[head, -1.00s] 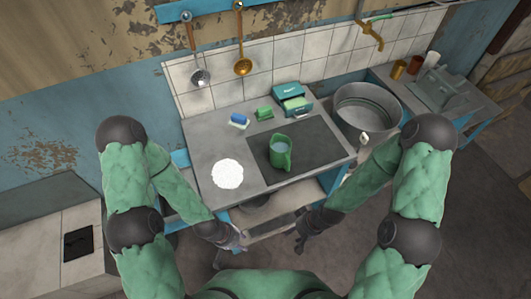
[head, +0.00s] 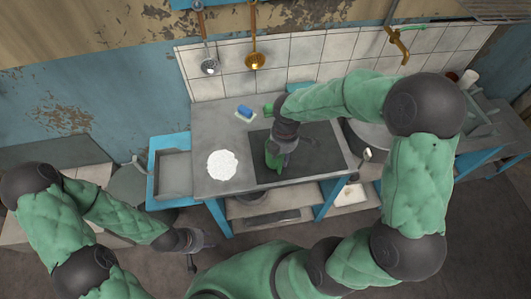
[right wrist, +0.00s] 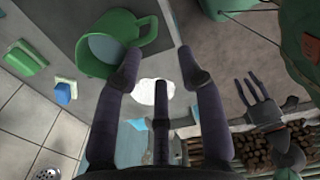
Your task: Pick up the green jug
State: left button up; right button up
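The green jug (head: 272,162) stands on the dark panel of the grey counter, partly hidden by my right gripper in the head view. In the right wrist view the jug (right wrist: 110,62) shows its open top, pale inside, with its handle toward the right. My right gripper (right wrist: 158,62) has its fingers spread. One finger overlaps the jug's near edge in that view; I cannot tell whether it touches. Nothing sits between the fingers. My left gripper (head: 192,250) is low at the left, away from the counter; its fingers look spread in the right wrist view (right wrist: 262,100).
A white round patch (head: 222,164) lies on the counter left of the jug. A blue sponge (head: 245,111) and a green block (head: 268,110) are behind it. A metal basin (head: 367,137) is at the right. A blue-edged grey tray (head: 174,175) adjoins the counter's left side.

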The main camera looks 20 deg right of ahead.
aim_at(280, 164)
jog(key=shift+w+d+f+b, duration=0.15)
jog(key=shift+f+b, duration=0.3)
jog(key=shift+f, duration=1.3)
jog(key=shift+w+a+f+b, duration=0.15)
jog(key=shift+f+b, duration=0.35)
jog(key=shift+f, duration=1.3)
jog(key=shift+w+d+f+b, duration=0.15)
jog(key=shift+f+b, duration=0.3)
jog(key=shift+f, duration=1.3)
grip_shut()
jog(key=shift+r, duration=0.1)
